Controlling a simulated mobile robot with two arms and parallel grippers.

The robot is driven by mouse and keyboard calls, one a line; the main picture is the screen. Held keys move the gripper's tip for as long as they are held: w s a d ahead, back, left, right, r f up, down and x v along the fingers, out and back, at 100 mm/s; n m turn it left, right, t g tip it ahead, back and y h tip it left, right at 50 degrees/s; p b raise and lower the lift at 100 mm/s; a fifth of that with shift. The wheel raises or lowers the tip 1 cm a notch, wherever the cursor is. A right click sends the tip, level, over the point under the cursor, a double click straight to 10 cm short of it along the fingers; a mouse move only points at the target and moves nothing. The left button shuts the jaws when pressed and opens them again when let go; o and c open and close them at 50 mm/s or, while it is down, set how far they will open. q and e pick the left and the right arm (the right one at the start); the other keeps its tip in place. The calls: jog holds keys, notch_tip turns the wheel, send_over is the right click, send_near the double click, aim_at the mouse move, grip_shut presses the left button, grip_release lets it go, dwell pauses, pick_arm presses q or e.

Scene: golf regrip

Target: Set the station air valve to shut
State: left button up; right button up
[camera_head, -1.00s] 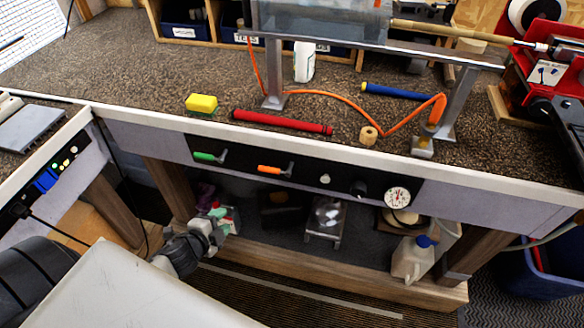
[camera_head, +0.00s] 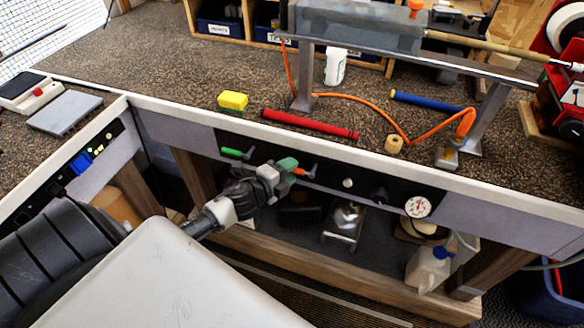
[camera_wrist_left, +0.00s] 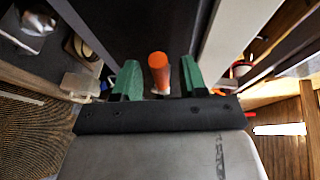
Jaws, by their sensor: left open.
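A black panel (camera_head: 330,178) on the bench front carries two levers. The green-handled lever (camera_head: 232,152) is at its left end. The orange-handled lever (camera_head: 299,171) is to its right, partly hidden by my gripper. I see no readable label telling which is the air valve. My left gripper (camera_head: 286,174) is in front of the orange lever, its green fingers open. In the left wrist view, the orange handle (camera_wrist_left: 159,70) stands between the two spread fingers, with gaps on both sides. My right gripper is not in view.
A pressure gauge (camera_head: 418,206) and a black knob (camera_head: 380,195) are on the panel's right. The bench edge (camera_head: 360,164) overhangs just above the panel. A red grip (camera_head: 310,124), yellow sponge (camera_head: 233,100) and orange hose (camera_head: 360,104) lie on the bench.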

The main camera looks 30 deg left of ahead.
pick_arm(q)
jog(key=shift+w+d+f, duration=0.1)
jog(key=shift+w+d, duration=0.05)
jog(key=shift+w, duration=0.5)
grip_shut()
jog(key=shift+f, duration=0.1)
